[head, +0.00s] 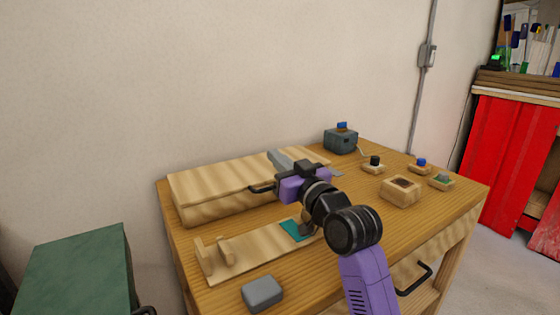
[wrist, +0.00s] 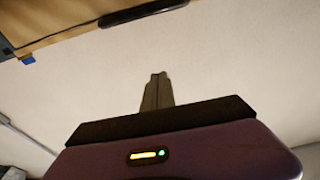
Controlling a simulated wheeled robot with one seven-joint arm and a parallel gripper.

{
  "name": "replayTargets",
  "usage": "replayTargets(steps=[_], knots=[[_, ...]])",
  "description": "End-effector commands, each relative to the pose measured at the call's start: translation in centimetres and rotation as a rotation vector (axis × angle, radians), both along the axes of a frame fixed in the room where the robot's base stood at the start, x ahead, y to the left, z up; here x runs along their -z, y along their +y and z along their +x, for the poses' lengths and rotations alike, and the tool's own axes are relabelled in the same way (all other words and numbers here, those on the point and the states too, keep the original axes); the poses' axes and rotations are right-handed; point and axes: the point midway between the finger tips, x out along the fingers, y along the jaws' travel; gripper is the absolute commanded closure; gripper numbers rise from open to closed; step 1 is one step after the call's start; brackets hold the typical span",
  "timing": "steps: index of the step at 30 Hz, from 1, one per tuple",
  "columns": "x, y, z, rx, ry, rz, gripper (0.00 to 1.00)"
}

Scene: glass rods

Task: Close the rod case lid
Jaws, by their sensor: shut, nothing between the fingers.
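The long pale wooden rod case (head: 205,211) sits at the back left of the table in the head view. Its lid (head: 220,179) looks down flat on it; whether it is fully seated I cannot tell. A black handle (head: 262,190) shows at its front, partly beside my gripper. My gripper (head: 273,155) is shut and empty, its grey fingers over the lid's right part; contact is unclear. In the wrist view my gripper (wrist: 158,76) shows shut fingers against the pale wall. A dark bar (wrist: 145,12) crosses wood at the top there.
A wooden rack with upright ends (head: 215,258) and a grey block (head: 262,292) lie at the table's front. A grey-green box (head: 341,140) stands at the back. Several small wooden blocks, including a larger one (head: 401,191), stand right. A green cabinet (head: 75,270) is left.

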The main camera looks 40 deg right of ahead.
Motion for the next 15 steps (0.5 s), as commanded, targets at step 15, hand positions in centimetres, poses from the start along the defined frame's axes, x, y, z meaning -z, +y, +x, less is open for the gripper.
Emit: replayTargets(steps=[15], knots=[[2.7,1.3,-6.3,0.002,0.003,0.002,1.0]])
